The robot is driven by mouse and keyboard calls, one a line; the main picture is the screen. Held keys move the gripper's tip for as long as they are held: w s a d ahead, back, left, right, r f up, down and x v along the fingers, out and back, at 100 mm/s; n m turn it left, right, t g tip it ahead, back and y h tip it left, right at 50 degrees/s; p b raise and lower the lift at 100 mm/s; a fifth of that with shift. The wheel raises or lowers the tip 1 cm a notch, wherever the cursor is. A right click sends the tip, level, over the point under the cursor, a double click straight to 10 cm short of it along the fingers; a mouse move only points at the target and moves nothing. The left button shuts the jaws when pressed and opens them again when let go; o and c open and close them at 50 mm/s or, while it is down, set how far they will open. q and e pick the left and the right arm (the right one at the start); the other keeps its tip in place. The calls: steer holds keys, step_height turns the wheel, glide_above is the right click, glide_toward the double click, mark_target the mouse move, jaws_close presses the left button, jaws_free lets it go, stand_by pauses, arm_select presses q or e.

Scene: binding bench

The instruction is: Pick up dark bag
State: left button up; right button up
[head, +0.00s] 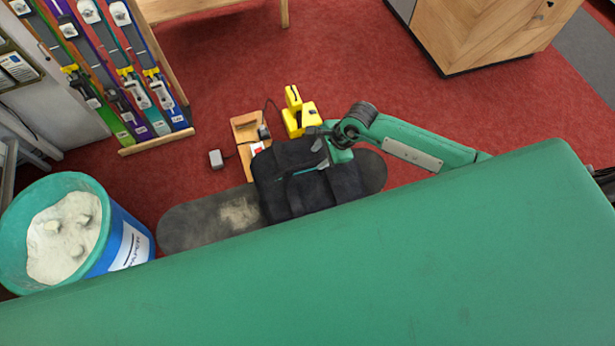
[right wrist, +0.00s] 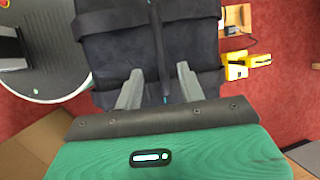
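The dark bag (head: 300,190) lies on a dark, round-ended bench top (head: 190,222) in the head view, partly hidden at its lower side by my green body. In the right wrist view the dark bag (right wrist: 110,50) fills the upper middle, with straps across it. My right gripper (head: 326,158) is over the bag's upper part. In the right wrist view its two grey fingers (right wrist: 160,84) stand apart, with a narrow dark strap or handle running between them. Neither finger clearly presses on it. My left gripper is out of view.
A yellow device (head: 298,115) and a wooden block (head: 247,130) sit just beyond the bag. A blue bin (head: 122,240) of pale material is at left, below a ski rack (head: 110,70). A wooden cabinet (head: 480,35) stands at upper right.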

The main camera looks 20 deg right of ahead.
mark_target(309, 164)
steer(key=x, duration=0.2)
steer(key=shift+a+f, duration=0.15)
steer(key=shift+f, duration=0.15)
steer(key=shift+w+a+f+p, duration=0.1)
steer(key=shift+a+f+p, duration=0.15)
steer(key=shift+f+p, duration=0.2)
steer(key=p+x, duration=0.1)
steer(key=x, duration=0.2)
steer(key=shift+w+a, duration=0.1)
steer(key=shift+a, duration=0.05)
steer(key=shift+w+a+f, duration=0.1)
steer(key=shift+a+f, duration=0.1)
steer(key=shift+f, duration=0.35)
steer(key=shift+c, duration=0.2)
jaws_close()
steer(key=shift+r, duration=0.1)
stand_by(0.3)
